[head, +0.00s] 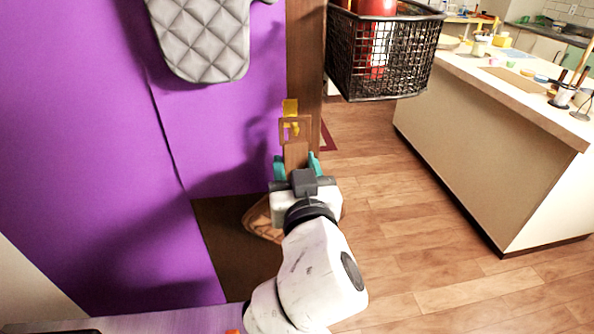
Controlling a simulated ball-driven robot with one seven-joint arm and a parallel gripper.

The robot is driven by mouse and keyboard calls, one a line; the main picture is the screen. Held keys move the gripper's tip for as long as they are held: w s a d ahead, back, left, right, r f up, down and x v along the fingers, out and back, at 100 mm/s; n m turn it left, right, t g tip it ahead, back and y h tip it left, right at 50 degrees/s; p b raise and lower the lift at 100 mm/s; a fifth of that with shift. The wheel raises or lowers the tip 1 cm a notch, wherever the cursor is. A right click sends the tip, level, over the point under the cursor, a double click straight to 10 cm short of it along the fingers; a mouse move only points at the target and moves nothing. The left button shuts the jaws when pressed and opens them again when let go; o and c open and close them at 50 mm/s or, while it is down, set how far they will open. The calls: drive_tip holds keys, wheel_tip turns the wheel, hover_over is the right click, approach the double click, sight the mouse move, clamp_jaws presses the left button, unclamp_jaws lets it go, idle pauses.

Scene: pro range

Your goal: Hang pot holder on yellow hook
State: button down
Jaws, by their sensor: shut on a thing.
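My gripper (297,166), with teal fingertips, is shut on a brown piece that I take to be the pot holder (296,153). Its upper end, a squarish loop with an opening, sticks up past the fingers. The yellow hook (290,106) is on the brown upright, just above and behind the loop. Some yellow also shows through the opening. I cannot tell whether the loop touches the hook. A rounded brown patterned thing (260,218) shows partly behind my gripper; I cannot tell whether it belongs to the held piece.
A grey quilted mitt (205,40) hangs at the upper left against the purple wall (80,150). A black wire basket (380,60) with a red item is at the upper right of the hook. A counter (490,140) stands at right. Wood floor between is clear.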

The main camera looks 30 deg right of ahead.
drive_tip(key=shift+w+d, duration=0.2)
drive_tip(key=shift+w, duration=0.25)
drive_tip(key=shift+w+d+f+b, duration=0.15)
drive_tip(key=shift+w+f+b, duration=0.4)
drive_tip(key=shift+f+b, duration=0.25)
unclamp_jaws()
idle(0.7)
drive_tip(key=shift+s, duration=0.1)
drive_tip(key=b+v, duration=0.1)
drive_tip(key=v, duration=0.8)
drive_tip(key=shift+s, duration=0.35)
idle(1.1)
idle(0.5)
